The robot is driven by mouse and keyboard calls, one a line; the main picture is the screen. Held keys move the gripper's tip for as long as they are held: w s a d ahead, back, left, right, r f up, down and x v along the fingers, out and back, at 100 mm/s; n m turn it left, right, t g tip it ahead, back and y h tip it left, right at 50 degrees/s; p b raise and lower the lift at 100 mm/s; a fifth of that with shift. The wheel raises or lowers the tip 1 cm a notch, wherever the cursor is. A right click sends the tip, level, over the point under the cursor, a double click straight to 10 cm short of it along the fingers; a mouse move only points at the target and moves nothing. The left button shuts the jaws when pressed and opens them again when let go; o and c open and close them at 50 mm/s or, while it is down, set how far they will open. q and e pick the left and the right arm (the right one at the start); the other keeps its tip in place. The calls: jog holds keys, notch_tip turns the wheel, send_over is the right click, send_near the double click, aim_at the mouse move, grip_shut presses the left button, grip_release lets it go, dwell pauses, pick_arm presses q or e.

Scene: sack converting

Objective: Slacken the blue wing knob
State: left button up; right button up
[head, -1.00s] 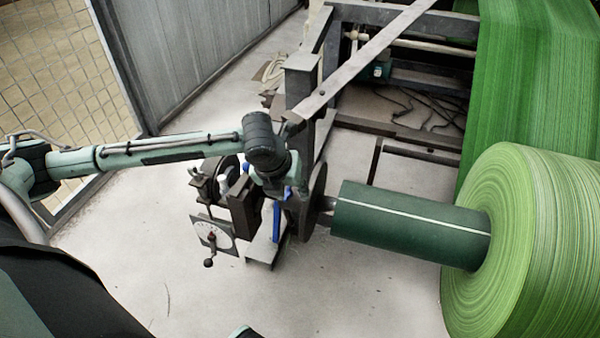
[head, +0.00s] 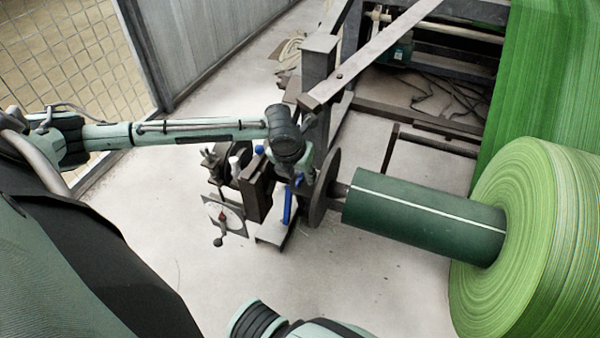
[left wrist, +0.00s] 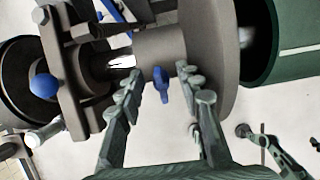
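The blue wing knob (left wrist: 161,84) sits on the underside of a grey cylindrical collar (left wrist: 160,48) in the left wrist view. My left gripper (left wrist: 160,76) is open, with its fingertips on either side of the knob. I see gaps beside the knob, but contact is hard to judge. In the head view the left gripper (head: 305,184) hangs over the chuck stand and largely hides the knob. My right gripper (left wrist: 278,140) shows partly at the lower right of the left wrist view, its fingers apart and empty, away from the knob.
A large disc (head: 324,188) stands right of the left gripper, before the green core (head: 425,215) and green roll (head: 545,240). Left are a blue ball handle (left wrist: 43,87) and a dial with a crank (head: 226,217). A blue lever (head: 287,206) is close by. The front floor is clear.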

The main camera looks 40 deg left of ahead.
pick_arm(q)
grip_shut()
jog(key=shift+n, duration=0.3)
